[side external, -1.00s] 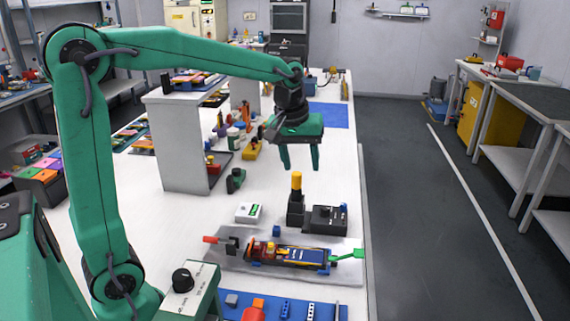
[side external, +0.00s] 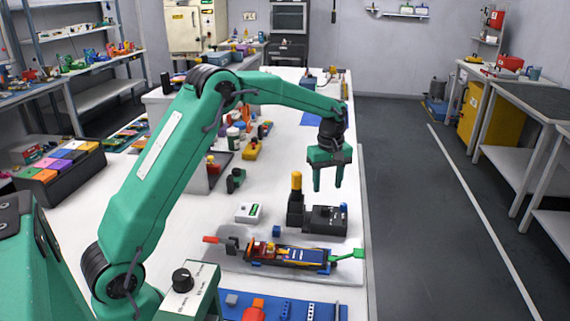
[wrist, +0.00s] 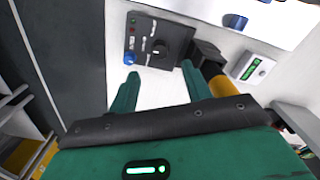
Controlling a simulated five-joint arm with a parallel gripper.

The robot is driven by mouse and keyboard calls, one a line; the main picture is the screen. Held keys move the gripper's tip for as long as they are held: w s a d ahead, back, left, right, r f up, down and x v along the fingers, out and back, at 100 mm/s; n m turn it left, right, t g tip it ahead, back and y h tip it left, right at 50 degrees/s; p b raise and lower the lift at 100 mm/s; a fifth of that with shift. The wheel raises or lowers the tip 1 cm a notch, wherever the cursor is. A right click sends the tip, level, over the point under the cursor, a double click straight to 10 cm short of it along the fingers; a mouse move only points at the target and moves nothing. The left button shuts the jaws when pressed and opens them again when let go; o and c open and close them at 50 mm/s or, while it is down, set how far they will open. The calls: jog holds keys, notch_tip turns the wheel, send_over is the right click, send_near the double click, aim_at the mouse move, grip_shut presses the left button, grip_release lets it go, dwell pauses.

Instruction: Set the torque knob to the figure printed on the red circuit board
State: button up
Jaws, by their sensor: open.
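A black box (side external: 325,218) with a dark knob and a blue button stands near the table's right edge. In the wrist view its round knob (wrist: 158,48) shows with small unreadable markings around it. A second black knob (side external: 182,280) sits on a grey-green box in the foreground, its labels too small to read. I cannot tell which one is the torque knob. I cannot make out a red circuit board for certain. My gripper (side external: 328,186) is open and empty, pointing down above the black box, apart from it. Its fingers (wrist: 160,72) show in the wrist view.
A yellow-topped black post (side external: 296,185) stands just left of the black box. A white box with a green display (side external: 248,212) is further left. A grey plate (side external: 220,262) with a fixture lies in front. The aisle at right is clear.

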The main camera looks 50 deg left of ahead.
aim_at(325, 207)
jog(key=shift+f, duration=0.15)
jog(key=shift+f, duration=3.85)
jog(key=c, duration=1)
